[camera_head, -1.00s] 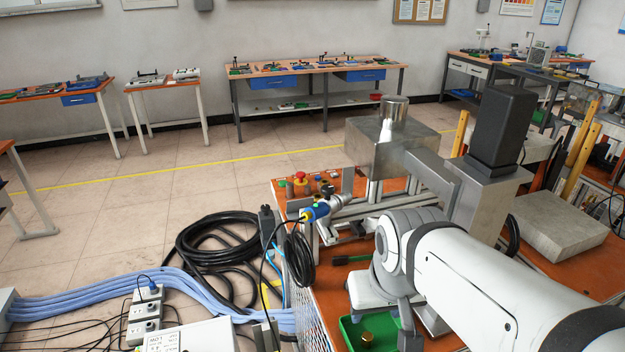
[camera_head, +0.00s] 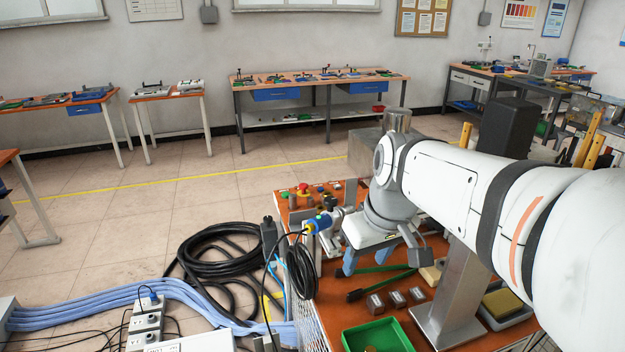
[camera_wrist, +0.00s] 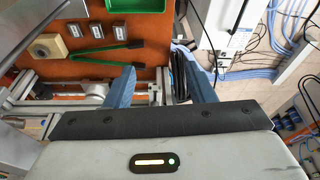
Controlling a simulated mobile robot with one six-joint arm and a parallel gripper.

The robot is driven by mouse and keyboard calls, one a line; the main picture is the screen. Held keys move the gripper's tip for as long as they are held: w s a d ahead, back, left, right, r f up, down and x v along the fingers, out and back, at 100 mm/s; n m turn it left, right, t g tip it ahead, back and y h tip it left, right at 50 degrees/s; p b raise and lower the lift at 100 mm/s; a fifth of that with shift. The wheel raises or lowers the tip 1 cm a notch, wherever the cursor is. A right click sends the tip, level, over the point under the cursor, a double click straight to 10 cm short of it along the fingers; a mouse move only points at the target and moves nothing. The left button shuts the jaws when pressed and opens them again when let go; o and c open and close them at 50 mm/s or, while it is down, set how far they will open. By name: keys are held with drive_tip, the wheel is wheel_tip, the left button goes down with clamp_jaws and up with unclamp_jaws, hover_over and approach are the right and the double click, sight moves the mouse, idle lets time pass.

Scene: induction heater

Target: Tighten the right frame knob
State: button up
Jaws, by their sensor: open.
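My gripper (camera_head: 382,262) is open, its two blue fingers spread and pointing down over the front of the orange workbench (camera_head: 335,292). In the wrist view my gripper (camera_wrist: 163,80) shows nothing held between its fingers. An aluminium frame rail (camera_wrist: 70,92) runs across beneath the fingers, with small light-coloured fittings (camera_wrist: 155,92) seen between them. I cannot tell whether one of these is the right frame knob. In the head view my arm hides much of the frame.
A blue and yellow cable connector (camera_head: 320,223) sits left of my gripper. A green tray (camera_head: 378,337), small metal blocks (camera_head: 397,299) and green-handled tongs (camera_head: 375,282) lie on the bench. Black cable coils (camera_head: 215,250) lie on the floor to the left.

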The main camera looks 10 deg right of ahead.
sight(332, 199)
drive_tip(key=w+r+n+y, duration=0.1)
drive_tip(key=w+r+n, duration=0.3)
drive_tip(key=w, duration=0.4)
drive_tip(key=w+r+n+y, duration=0.2)
drive_tip(key=w+r+n, duration=0.25)
drive_tip(key=w, duration=0.35)
drive_tip(key=shift+m, duration=0.25)
drive_tip(key=x, duration=0.7)
drive_tip(key=shift+f, duration=0.25)
drive_tip(key=shift+c, duration=0.2)
drive_tip(key=shift+h, duration=0.3)
drive_tip(key=c, duration=0.9)
drive_tip(key=shift+c, duration=0.2)
